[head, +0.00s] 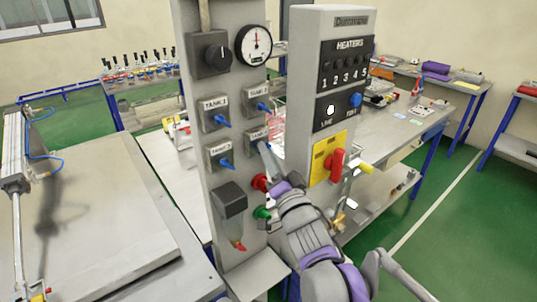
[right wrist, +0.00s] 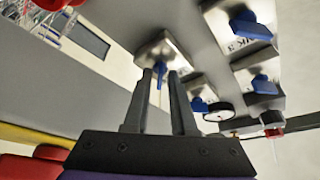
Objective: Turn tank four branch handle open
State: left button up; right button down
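The grey control column (head: 200,190) carries several tank branch valves with blue handles. The tank four valve (head: 252,134) is the lower right one, largely covered by my right gripper (head: 265,150) in the head view. In the right wrist view, my right gripper (right wrist: 160,76) points at a valve plate (right wrist: 152,47) with a blue handle (right wrist: 162,69) seen nearly edge-on. The handle lies between the two spread fingertips, with a gap visible around it. Whether a finger touches it I cannot tell. My left gripper is not in view.
Other blue handles sit close by: upper right (head: 262,107), upper left (head: 222,121) and lower left (head: 227,163). A red button (head: 260,183) and a green button (head: 261,213) lie below. The heater panel (head: 345,60) with a red switch (head: 335,164) stands to the right.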

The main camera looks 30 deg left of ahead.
jog(key=shift+n, duration=0.3)
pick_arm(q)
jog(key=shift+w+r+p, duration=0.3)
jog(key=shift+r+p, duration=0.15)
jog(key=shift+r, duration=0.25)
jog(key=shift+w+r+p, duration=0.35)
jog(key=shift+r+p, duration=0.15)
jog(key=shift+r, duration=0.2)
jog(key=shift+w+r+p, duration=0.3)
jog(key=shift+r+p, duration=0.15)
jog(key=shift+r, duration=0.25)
pick_arm(e)
jog(key=shift+w+d+n+g+y, duration=0.15)
jog(key=shift+n+g+y, duration=0.6)
jog(key=shift+n+g, duration=2.25)
jog(key=shift+w+a+n+g+y, duration=0.1)
jog(key=shift+n+g+y, duration=0.7)
jog(key=shift+n, duration=4.4)
jog(key=shift+w+d+n+g+y, duration=0.15)
jog(key=shift+n+g+y, duration=0.6)
jog(key=shift+n+g, duration=2.2)
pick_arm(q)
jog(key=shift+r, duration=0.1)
pick_arm(e)
jog(key=n+t, duration=0.2)
jog(key=shift+n, duration=0.35)
jog(key=c, duration=1)
grip_release()
jog(key=shift+a, duration=0.1)
